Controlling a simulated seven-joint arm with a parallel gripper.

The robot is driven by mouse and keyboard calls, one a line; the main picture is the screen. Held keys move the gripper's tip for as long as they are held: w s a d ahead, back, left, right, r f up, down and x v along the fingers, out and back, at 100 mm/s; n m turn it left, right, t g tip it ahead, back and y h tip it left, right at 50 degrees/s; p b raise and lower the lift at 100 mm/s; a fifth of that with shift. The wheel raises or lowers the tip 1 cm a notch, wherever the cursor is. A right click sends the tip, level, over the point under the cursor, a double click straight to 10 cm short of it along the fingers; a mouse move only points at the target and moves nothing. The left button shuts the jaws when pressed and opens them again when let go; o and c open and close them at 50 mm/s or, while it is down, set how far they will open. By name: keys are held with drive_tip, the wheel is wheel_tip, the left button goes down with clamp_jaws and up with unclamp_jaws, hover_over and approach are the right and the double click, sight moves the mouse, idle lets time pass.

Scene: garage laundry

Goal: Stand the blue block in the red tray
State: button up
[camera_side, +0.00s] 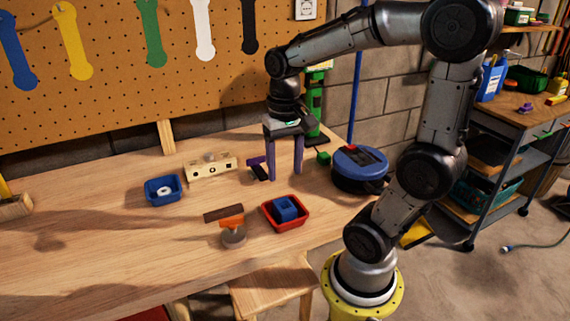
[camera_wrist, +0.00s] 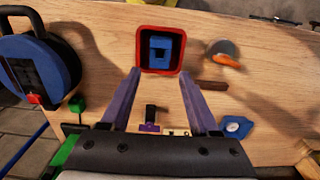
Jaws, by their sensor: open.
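The blue block (camera_side: 285,206) is inside the red tray (camera_side: 292,226) near the front edge of the workbench. It rises a little above the tray's rim; I cannot tell surely whether it stands on its end. In the wrist view the blue block (camera_wrist: 162,56) sits within the walls of the red tray (camera_wrist: 139,50), beyond my fingertips. My gripper (camera_side: 285,176) is open, its two purple fingers pointing down, behind the tray and apart from it. Nothing is between the fingers (camera_wrist: 160,72) in the wrist view.
An orange-handled scraper (camera_side: 232,224) and a dark bar (camera_side: 223,213) lie left of the tray. A blue tray (camera_side: 154,197), a pale wooden piece (camera_side: 212,167) and a blue round case (camera_side: 360,163) are around. A small green block (camera_side: 323,158) sits behind. The bench's left is mostly clear.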

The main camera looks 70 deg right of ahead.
drive_tip(key=s+a+r+n+t, duration=0.3)
drive_tip(key=s+a+n+t, duration=0.1)
drive_tip(key=a+n, duration=0.5)
drive_tip(key=shift+t, duration=0.8)
drive_tip(key=shift+a, duration=0.1)
